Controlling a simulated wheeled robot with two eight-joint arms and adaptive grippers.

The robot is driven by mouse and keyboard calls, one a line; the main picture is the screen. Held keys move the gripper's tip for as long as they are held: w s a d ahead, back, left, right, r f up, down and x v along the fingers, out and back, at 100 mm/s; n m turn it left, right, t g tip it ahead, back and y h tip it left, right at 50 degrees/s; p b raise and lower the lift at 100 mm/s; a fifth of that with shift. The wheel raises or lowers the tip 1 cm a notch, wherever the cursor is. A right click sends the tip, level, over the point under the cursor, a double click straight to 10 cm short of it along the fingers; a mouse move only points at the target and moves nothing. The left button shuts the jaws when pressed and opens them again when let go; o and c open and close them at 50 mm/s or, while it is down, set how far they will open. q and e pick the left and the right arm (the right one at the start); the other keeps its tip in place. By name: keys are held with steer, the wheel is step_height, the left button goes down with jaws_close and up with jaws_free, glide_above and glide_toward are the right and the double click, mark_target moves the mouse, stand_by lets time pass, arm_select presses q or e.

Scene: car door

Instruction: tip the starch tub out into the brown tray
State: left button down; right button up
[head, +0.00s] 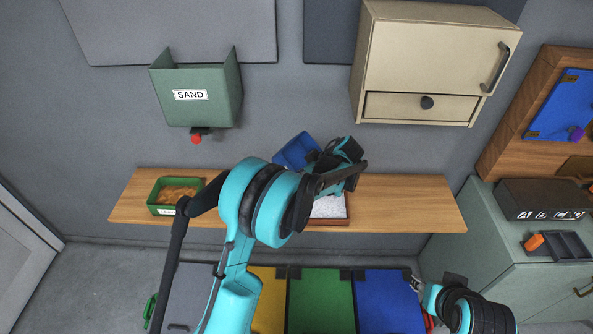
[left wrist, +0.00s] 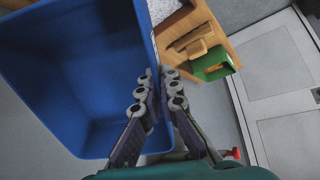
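A blue tub (head: 294,150) is held tilted above the wooden shelf, next to my left gripper (head: 322,160). In the left wrist view the fingers (left wrist: 161,82) are shut on the rim of the blue tub (left wrist: 75,75).
A green tub (head: 154,202) with brown contents stands on the shelf (head: 410,205) at left. A green SAND dispenser (head: 190,78) and a beige cabinet (head: 415,55) hang above. A grey-green cabinet (head: 490,230) stands at right. The right part of the shelf is clear.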

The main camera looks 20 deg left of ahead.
arm_select(q)
steer(key=shift+r+h, duration=0.15)
steer(key=shift+h, duration=0.45)
steer(key=shift+a+r+g+h+p, duration=0.1)
steer(key=shift+r+g+h+p, duration=0.35)
steer(key=shift+h+p, duration=0.9)
steer(key=shift+h, duration=0.25)
steer(key=g+h, duration=0.1)
steer(key=h, duration=0.1)
steer(key=shift+a+r+h+p, duration=0.1)
steer(key=shift+h+p, duration=0.2)
steer(key=shift+h, duration=0.5)
steer(key=shift+d, duration=0.25)
